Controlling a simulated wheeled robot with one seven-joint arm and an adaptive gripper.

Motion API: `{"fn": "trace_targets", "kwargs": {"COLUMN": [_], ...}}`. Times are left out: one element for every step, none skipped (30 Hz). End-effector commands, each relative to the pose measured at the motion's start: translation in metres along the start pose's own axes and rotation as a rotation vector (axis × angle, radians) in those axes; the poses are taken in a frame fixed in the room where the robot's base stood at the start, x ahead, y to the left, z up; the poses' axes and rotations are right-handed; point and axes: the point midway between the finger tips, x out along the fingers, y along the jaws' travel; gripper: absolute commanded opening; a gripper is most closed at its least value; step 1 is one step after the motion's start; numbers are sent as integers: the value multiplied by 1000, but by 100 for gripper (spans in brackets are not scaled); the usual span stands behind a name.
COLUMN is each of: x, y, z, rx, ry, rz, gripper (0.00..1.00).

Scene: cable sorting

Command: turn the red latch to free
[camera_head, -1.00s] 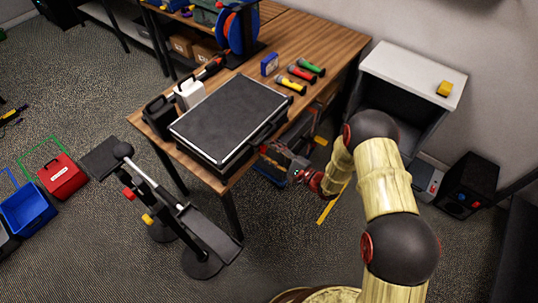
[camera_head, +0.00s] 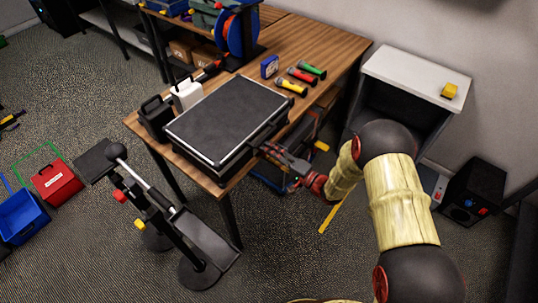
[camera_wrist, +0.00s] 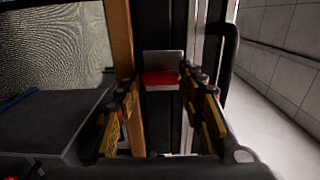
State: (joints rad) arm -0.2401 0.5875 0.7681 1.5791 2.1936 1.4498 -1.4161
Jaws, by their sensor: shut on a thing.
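A black hard case (camera_head: 225,118) with a silver-edged lid lies closed on the wooden table. The red latch (camera_wrist: 160,78) shows in the wrist view, in front of a grey metal plate (camera_wrist: 163,57) on the dark case side. My gripper (camera_head: 262,150) reaches in from the right at the case's near right side. In the wrist view my gripper (camera_wrist: 161,84) has a finger on each side of the latch and is shut on it. The exact contact at the fingertips is hard to see. In the head view the latch is hidden at my gripper.
A black handle (camera_wrist: 229,65) stands out right of the fingers. Yellow, red and green torches (camera_head: 302,76) and a blue box (camera_head: 269,67) lie behind the case. A white jug (camera_head: 187,94) stands at its left. A white cabinet (camera_head: 415,75) stands to the right.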

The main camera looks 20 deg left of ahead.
Motion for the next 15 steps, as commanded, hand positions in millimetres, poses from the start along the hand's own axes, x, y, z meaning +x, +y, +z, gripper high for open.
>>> {"fn": "trace_targets", "kwargs": {"x": [0, 0, 0, 0, 0, 0, 0, 0, 0, 0, 0, 0, 0, 0, 0], "y": [2, 2, 2, 2, 2, 2, 2, 2, 2, 2, 2, 2, 2, 2, 2], "z": [1, 1, 1, 1, 1, 1, 1, 1, 1, 1, 1, 1, 1, 1, 1], "rx": [-2, -3, -3, -3, -3, -3, -3, -3, -2, -2, -2, -2, -2, -2, -2], "ry": [-2, -2, -2, -2, -2, -2, -2, -2, -2, -2, -2, -2, -2, -2, -1], "rz": [3, 3, 3, 3, 3, 3, 3, 3, 3, 3, 3, 3, 3, 3, 3], "gripper": [14, 14, 14, 14, 14, 14, 14, 14, 14, 14, 14, 41, 43, 45, 47]}}
